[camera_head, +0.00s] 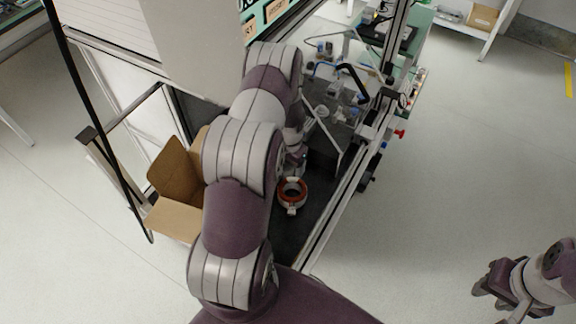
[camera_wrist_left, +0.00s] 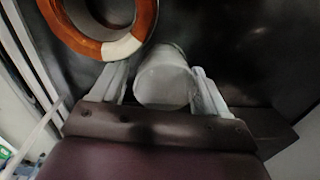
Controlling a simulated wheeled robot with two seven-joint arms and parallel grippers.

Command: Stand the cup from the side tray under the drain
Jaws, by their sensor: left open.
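In the left wrist view a pale grey-white cylindrical cup (camera_wrist_left: 163,82) sits between the two fingers of my left gripper (camera_wrist_left: 158,76). The fingers are open, one on each side of the cup; the right one looks slightly apart from it, and contact on the left is unclear. In the head view my left gripper (camera_head: 297,158) is at the dark bench, partly hidden by my own arm, and the cup cannot be made out there. My right gripper (camera_head: 486,288) hangs over the floor at lower right, far from the bench; its opening is unclear. I cannot pick out the drain or side tray.
An orange-brown ring with a white section (camera_head: 292,193) lies on the bench; it is also close to the left finger in the wrist view (camera_wrist_left: 98,45). Fixtures and tubing (camera_head: 340,85) stand further back. A metal rail edges the bench. An open cardboard box (camera_head: 175,218) is left.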

